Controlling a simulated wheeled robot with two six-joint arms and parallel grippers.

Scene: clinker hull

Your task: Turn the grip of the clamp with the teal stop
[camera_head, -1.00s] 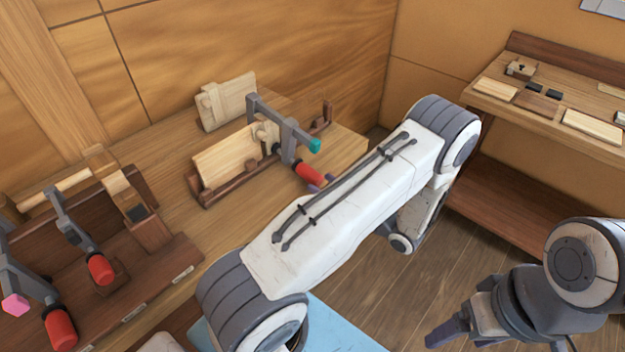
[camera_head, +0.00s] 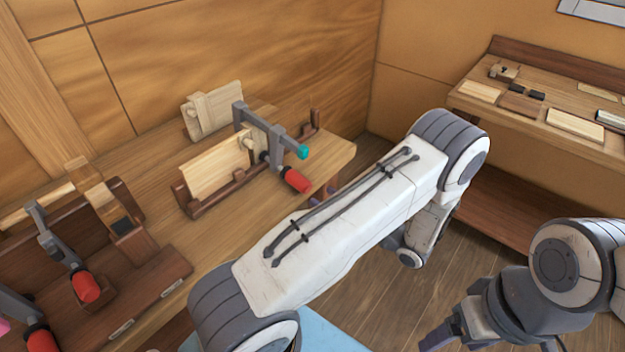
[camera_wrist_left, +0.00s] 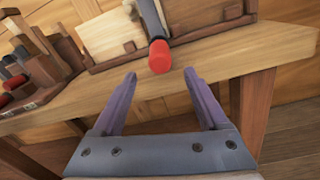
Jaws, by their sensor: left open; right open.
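The clamp with the teal stop (camera_head: 302,152) has a grey frame (camera_head: 262,124) and sits over a pale board (camera_head: 217,168) in a dark wooden rack on the bench. Its red grip (camera_head: 296,180) points toward me. In the left wrist view the red grip (camera_wrist_left: 160,58) is ahead of my left gripper (camera_wrist_left: 158,80), in line with the gap between the fingers. The purple fingers are apart and empty. In the head view my left gripper is mostly hidden behind my arm. My right gripper (camera_head: 436,343) is at the lower right, well away from the bench; its jaws are partly cut off.
Other clamps with red grips (camera_head: 85,287) stand in a dark rack at the left of the bench (camera_head: 165,222). A second pale board (camera_head: 213,108) leans behind the clamp. A shelf with small blocks (camera_head: 575,134) is at the right. The bench front is clear.

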